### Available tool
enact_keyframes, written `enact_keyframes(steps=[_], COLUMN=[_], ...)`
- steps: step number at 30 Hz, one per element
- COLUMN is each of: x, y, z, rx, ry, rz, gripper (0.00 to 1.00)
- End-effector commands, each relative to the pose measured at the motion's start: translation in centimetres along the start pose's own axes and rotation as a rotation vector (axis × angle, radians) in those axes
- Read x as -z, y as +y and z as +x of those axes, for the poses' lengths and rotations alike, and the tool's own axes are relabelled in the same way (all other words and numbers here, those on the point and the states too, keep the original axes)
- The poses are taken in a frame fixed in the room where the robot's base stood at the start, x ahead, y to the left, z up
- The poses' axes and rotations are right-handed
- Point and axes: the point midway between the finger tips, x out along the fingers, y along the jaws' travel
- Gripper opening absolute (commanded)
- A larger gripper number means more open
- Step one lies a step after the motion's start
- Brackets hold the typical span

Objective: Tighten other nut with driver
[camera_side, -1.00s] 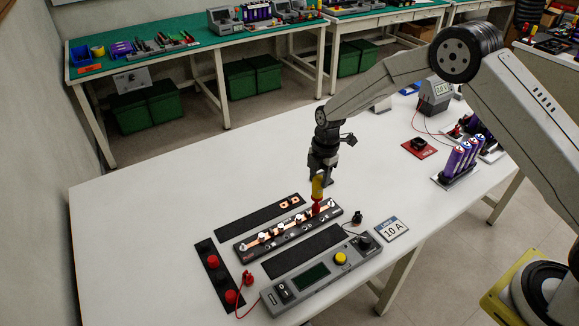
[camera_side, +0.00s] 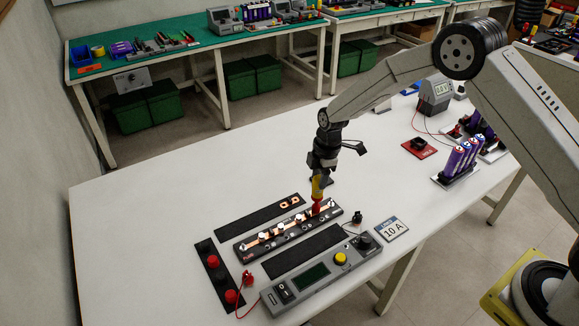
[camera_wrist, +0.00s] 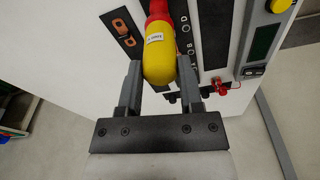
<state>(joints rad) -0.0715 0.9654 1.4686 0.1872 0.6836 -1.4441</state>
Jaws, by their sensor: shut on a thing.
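My gripper (camera_side: 321,180) is shut on the driver (camera_side: 317,189), which has a yellow handle and a red lower part. The driver (camera_wrist: 158,62) also shows between the two fingers in the wrist view, with a small white label on its handle. In the side view the driver stands upright with its red lower end at the right part of the black busbar block (camera_side: 258,254). Copper busbars (camera_side: 265,237) and several silvery nuts lie along the block. The driver's tip and the nut under it are hidden, so I cannot tell whether they touch.
A black strip with two copper pieces (camera_side: 289,202) lies behind the block. A bare black strip (camera_side: 300,253) and a grey instrument (camera_side: 313,276) with a yellow knob are in front. Red knobs (camera_side: 213,262) stand at left. Purple cells (camera_side: 459,157) stand at right.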

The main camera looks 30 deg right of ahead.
Motion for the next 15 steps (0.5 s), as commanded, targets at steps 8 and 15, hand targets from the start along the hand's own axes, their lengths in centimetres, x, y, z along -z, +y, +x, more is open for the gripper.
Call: enact_keyframes(steps=[8, 15], x=[0.05, 0.05], y=[-0.03, -0.08], z=[-0.05, -0.02], rx=[-0.025, -0.046], ry=[0.001, 0.001], rz=[0.196, 0.370], gripper=[0.00, 0.00])
